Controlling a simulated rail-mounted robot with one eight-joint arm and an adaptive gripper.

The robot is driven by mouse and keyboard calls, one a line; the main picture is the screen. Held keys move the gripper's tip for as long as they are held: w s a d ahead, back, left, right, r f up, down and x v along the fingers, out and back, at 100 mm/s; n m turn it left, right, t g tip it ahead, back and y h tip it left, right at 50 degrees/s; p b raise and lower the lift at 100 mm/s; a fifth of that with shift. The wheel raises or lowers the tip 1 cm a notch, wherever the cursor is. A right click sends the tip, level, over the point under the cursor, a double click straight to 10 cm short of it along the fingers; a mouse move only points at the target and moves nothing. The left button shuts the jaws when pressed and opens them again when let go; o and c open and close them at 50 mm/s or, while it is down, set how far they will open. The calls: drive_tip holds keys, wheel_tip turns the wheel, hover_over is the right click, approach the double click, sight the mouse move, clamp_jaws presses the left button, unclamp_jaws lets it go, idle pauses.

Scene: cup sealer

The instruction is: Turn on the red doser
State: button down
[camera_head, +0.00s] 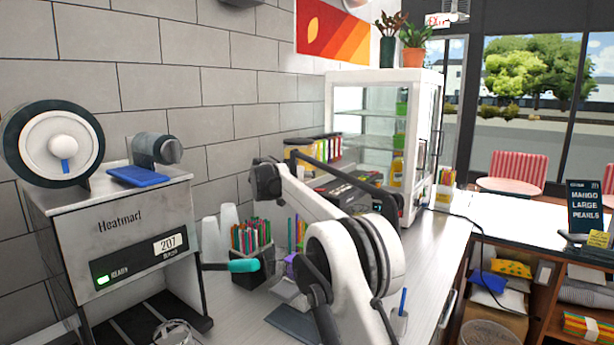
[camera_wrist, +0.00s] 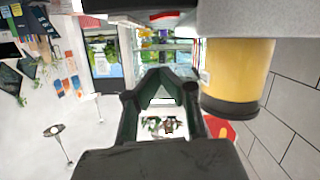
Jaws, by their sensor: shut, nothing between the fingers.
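No doser is plainly identifiable as the red one in either view. In the head view, dark box-shaped devices (camera_head: 350,190) with small red and green marks stand on the counter, partly hidden behind my arm. In the wrist view, a red patch (camera_wrist: 165,15) shows at the top edge on a dark body, too cut off to name. My gripper (camera_wrist: 162,80) is shut and empty in the wrist view. A yellow cylinder with a dark end (camera_wrist: 230,70) is close on its right. In the head view my gripper cannot be made out clearly.
A sealing machine (camera_head: 120,240) stands at left with a teal-tipped handle (camera_head: 243,266) sticking out. Beside it are a straw holder (camera_head: 252,268) and white cups (camera_head: 220,237). An amber jar (camera_head: 298,152) and a glass display case (camera_head: 375,130) stand behind my arm. The right counter looks clearer.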

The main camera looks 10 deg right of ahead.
drive_tip(key=p+x, duration=0.1)
drive_tip(key=x, duration=0.5)
drive_tip(key=shift+s+f, duration=0.2)
drive_tip(key=shift+f, duration=0.9)
drive_tip(key=shift+f+p, duration=0.35)
drive_tip(key=shift+f, duration=0.55)
